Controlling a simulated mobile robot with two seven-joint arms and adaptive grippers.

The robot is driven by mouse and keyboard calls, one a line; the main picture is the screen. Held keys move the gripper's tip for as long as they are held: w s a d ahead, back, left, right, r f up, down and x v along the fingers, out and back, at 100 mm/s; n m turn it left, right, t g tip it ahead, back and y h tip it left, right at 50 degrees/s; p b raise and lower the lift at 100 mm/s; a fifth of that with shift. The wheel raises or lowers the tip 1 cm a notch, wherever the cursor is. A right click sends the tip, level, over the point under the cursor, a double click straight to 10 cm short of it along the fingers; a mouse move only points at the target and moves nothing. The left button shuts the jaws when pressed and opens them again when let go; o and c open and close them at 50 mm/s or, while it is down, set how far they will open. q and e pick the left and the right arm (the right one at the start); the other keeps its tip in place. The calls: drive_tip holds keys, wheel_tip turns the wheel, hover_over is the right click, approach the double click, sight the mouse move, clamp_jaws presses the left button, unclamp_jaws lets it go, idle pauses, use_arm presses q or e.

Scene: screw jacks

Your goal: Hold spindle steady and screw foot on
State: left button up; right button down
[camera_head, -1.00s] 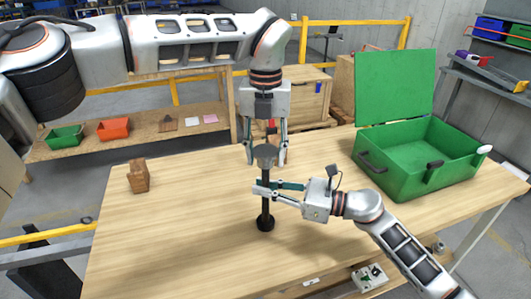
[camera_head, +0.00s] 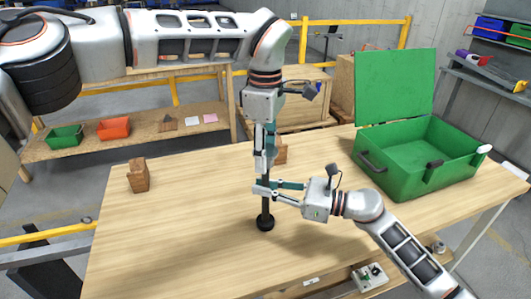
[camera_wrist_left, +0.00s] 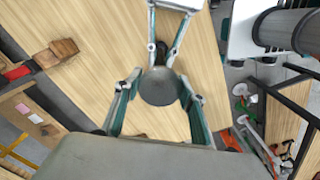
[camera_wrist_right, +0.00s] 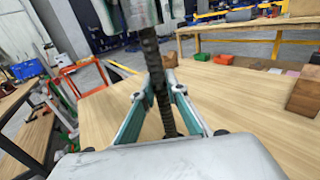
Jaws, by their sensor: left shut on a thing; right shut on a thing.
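The spindle (camera_head: 265,205) is a dark threaded rod standing upright above the table, with a round black piece (camera_head: 265,223) at its lower end. My right gripper (camera_head: 264,188) is shut on the spindle about mid-height; the thread also shows between its fingers in the right wrist view (camera_wrist_right: 165,112). The foot (camera_wrist_left: 158,86) is a grey round disc at the spindle's top, between my left fingers in the left wrist view. My left gripper (camera_head: 264,168) points down from above, shut on the foot. In the head view its fingers hide the foot. Whether the threads are engaged cannot be seen.
A wooden block (camera_head: 138,177) stands at the table's left; another (camera_head: 281,154) is partly hidden behind my left gripper. An open green case (camera_head: 410,170) sits at the right. The table's left front is clear. Bins (camera_head: 114,128) stand on a shelf behind.

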use_arm(q)
drive_tip(key=m, duration=0.6)
drive_tip(key=shift+m, duration=0.3)
drive_tip(key=o, duration=1.2)
drive_tip(key=shift+o, duration=0.2)
drive_tip(key=shift+r, duration=2.25)
drive_tip(key=shift+c, duration=0.4)
